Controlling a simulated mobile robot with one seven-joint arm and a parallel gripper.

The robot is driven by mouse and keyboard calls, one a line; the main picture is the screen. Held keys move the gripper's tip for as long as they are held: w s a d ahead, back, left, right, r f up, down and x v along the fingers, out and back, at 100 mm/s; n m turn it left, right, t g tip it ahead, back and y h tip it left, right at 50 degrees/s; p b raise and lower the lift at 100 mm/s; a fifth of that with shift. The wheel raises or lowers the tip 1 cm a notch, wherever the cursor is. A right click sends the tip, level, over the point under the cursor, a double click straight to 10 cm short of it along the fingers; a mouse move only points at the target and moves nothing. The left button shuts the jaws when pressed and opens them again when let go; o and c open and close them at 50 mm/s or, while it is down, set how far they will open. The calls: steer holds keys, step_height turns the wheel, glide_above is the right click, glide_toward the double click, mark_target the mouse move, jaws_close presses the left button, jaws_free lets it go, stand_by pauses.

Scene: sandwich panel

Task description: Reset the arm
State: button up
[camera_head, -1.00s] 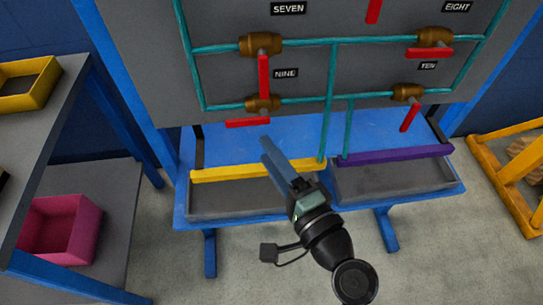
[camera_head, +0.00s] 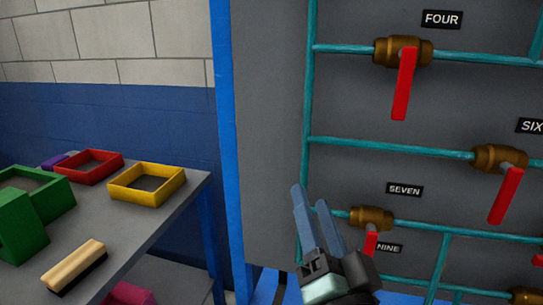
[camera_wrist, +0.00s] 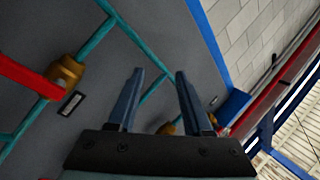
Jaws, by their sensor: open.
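My gripper (camera_head: 312,205) is in front of the lower left part of the grey valve panel (camera_head: 268,130), just left of the valve labelled SEVEN (camera_head: 372,217). Its two blue fingers point up, stand apart, and hold nothing. In the wrist view my gripper (camera_wrist: 158,72) also shows open and empty, with panel and pipes behind the fingers. A brass valve with a red handle (camera_wrist: 20,78) is at the left of that view. Most of my arm is hidden below the head view's bottom edge.
Valves FOUR (camera_head: 405,80) and SIX (camera_head: 505,185) have red handles hanging down on teal pipes. At left, a grey table (camera_head: 140,225) bears a red tray (camera_head: 92,180), a yellow tray (camera_head: 170,192), green bins (camera_head: 20,220) and a brush (camera_head: 75,265). A blue post (camera_head: 228,150) edges the panel.

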steer(key=s+a+r+n+t+h, duration=0.1)
steer(key=s+a+r+n+t, duration=0.15)
steer(key=r, duration=0.65)
steer(key=s+a+r+n+t+h, duration=0.15)
steer(key=s+r, duration=0.25)
steer(key=r, duration=0.4)
steer(key=s+a+r+n+t, duration=0.2)
steer(key=s+r+n+t, duration=0.15)
steer(key=r, duration=0.55)
step_height(320, 180, up, 19)
steer(key=p, duration=2)
steer(key=shift+g, duration=0.35)
steer(key=shift+m, duration=0.25)
